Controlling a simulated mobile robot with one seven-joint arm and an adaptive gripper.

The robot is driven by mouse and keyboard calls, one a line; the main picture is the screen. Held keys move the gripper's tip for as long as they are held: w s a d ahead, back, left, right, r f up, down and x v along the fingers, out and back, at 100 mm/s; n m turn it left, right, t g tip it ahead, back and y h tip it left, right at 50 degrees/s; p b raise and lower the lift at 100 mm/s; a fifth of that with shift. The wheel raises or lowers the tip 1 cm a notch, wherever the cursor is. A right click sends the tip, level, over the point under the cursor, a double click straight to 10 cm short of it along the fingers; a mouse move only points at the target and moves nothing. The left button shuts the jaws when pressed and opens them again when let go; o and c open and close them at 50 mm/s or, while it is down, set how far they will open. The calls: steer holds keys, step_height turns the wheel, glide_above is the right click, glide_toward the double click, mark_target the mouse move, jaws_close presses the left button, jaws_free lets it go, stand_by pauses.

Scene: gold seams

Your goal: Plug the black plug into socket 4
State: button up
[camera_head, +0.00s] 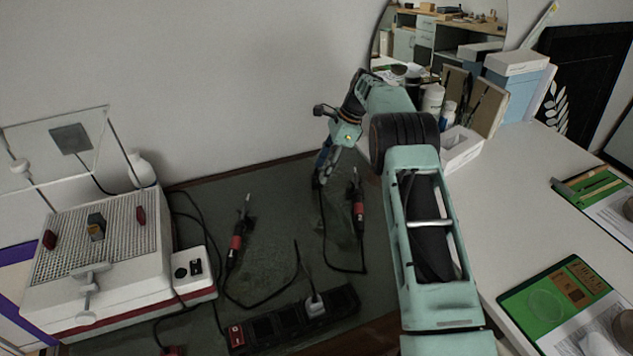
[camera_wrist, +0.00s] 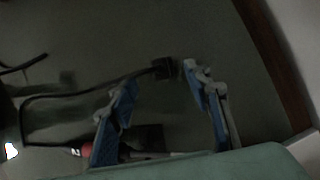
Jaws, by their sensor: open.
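The black plug (camera_wrist: 163,68) shows in the wrist view on the dark mat, with its black cable trailing left. My gripper (camera_wrist: 160,82) is open, its blue fingertips on either side of the space just in front of the plug; I cannot tell whether they touch it. In the head view my gripper (camera_head: 322,174) points down at the back of the mat, and the plug cannot be made out there. The black power strip (camera_head: 272,326) lies at the front of the mat, with a pale plug (camera_head: 315,305) in one socket. Socket numbers are not readable.
Two red-handled tools (camera_head: 236,246) (camera_head: 358,206) with cables lie on the mat (camera_head: 285,205). A white machine with a grid top (camera_head: 110,245) stands left. A white box (camera_head: 461,150) stands right of my gripper. The wall closes off the back.

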mark_target(317, 175)
steer(key=x, duration=0.4)
steer(key=shift+w+a+r, duration=0.1)
steer(key=shift+a, duration=0.1)
steer(key=c, duration=1.2)
steer(key=shift+o, duration=0.2)
steer(key=shift+r, duration=0.1)
